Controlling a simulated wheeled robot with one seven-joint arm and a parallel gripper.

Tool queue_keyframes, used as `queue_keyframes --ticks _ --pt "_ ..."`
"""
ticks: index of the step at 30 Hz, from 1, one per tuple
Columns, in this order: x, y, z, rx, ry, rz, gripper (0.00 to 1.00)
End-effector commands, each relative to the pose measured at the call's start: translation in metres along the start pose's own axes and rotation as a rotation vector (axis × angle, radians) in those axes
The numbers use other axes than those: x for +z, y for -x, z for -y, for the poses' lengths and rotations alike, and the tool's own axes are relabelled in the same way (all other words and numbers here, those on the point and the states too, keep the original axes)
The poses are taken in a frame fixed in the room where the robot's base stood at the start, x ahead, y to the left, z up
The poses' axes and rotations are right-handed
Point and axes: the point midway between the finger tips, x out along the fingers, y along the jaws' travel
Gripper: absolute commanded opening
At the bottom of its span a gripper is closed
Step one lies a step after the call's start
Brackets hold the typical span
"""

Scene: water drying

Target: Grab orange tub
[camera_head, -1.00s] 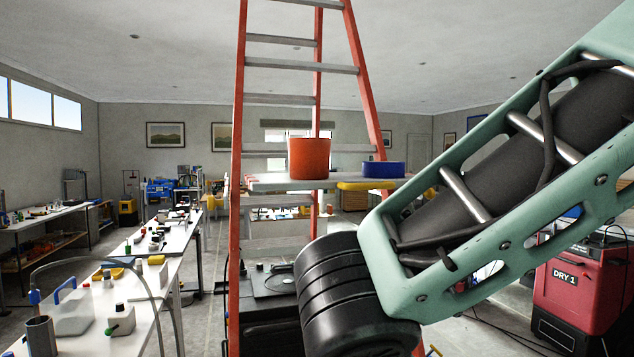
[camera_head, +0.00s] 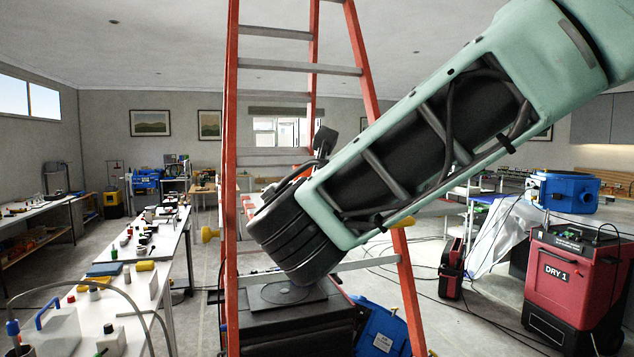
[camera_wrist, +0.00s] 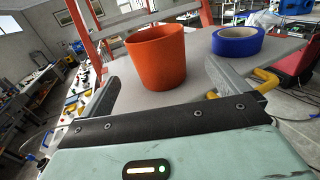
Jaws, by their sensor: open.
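The orange tub (camera_wrist: 157,58) stands upright on the ladder's grey shelf (camera_wrist: 200,98) in the wrist view. A blue tape roll (camera_wrist: 238,42) sits to its right on the same shelf. My gripper (camera_wrist: 180,90) is open, with its two fingers reaching forward low on either side in front of the tub. The tub looks just ahead of the fingers, and I see no contact. In the head view my arm covers nearly all of the tub and shelf; the fingertips are hidden there.
The orange stepladder (camera_head: 232,180) frames the shelf. A black box (camera_head: 290,325) is at its foot. A long white bench (camera_head: 120,290) with small items runs along the left. A red dryer marked DRY 1 (camera_head: 570,285) stands at the right.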

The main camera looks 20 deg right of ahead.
Motion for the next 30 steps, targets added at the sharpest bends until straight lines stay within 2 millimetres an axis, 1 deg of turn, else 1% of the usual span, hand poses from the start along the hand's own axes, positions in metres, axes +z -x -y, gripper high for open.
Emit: queue_keyframes --ticks 1,4,6,13,21,25,30 --pt "0.004 -0.011 0.000 -0.004 0.003 -0.001 1.00" --pt "0.003 -0.026 0.000 -0.003 0.002 -0.001 1.00" --pt "0.002 -0.034 0.000 -0.002 0.002 -0.002 1.00" --pt "0.002 -0.048 -0.001 -0.001 0.002 -0.002 1.00" --pt "0.002 -0.083 -0.003 -0.002 0.002 -0.002 1.00" --pt "0.000 -0.092 -0.003 -0.001 0.000 -0.002 1.00" --pt "-0.001 -0.092 -0.003 0.000 -0.001 -0.002 1.00"
